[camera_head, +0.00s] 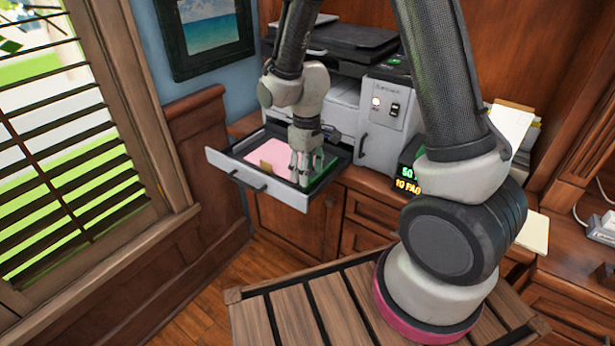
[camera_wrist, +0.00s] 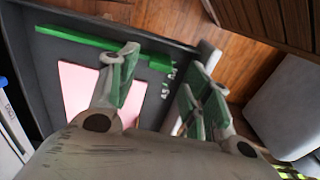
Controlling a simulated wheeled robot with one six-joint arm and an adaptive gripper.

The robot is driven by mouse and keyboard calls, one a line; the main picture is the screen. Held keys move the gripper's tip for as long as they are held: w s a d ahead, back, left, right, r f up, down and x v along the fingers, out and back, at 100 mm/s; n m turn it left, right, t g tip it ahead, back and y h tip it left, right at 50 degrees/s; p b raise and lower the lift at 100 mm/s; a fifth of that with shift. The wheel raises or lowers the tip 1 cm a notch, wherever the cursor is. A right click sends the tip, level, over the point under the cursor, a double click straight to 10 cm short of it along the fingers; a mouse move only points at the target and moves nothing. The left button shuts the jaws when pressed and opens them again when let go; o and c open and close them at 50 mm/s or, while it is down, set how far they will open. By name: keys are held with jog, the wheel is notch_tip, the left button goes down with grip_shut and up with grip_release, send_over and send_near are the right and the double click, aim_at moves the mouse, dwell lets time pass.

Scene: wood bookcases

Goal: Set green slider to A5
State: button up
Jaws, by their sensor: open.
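The printer's paper tray (camera_head: 231,175) is pulled out, with a pink sheet of paper (camera_head: 275,155) lying in it. The green slider (camera_head: 323,174) shows beside my gripper at the tray's right side. In the wrist view the green slider (camera_wrist: 85,40) is a long green bar across the dark tray (camera_wrist: 45,85), with a raised block at its right end. Small white size marks (camera_wrist: 167,86) sit near that block, too small to read surely. My gripper (camera_head: 305,172) is low over the tray; its fingers (camera_wrist: 160,68) are apart and empty, one on each side of the marks.
The printer (camera_head: 335,95) stands behind the tray, with a switch panel (camera_head: 390,108) at its right. A lit display (camera_head: 407,178) sits on the counter. A slatted wooden surface (camera_head: 340,300) lies in front. Open floor (camera_head: 190,315) shows at lower left.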

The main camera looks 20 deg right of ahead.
jog(key=shift+f, duration=1.4)
grip_shut()
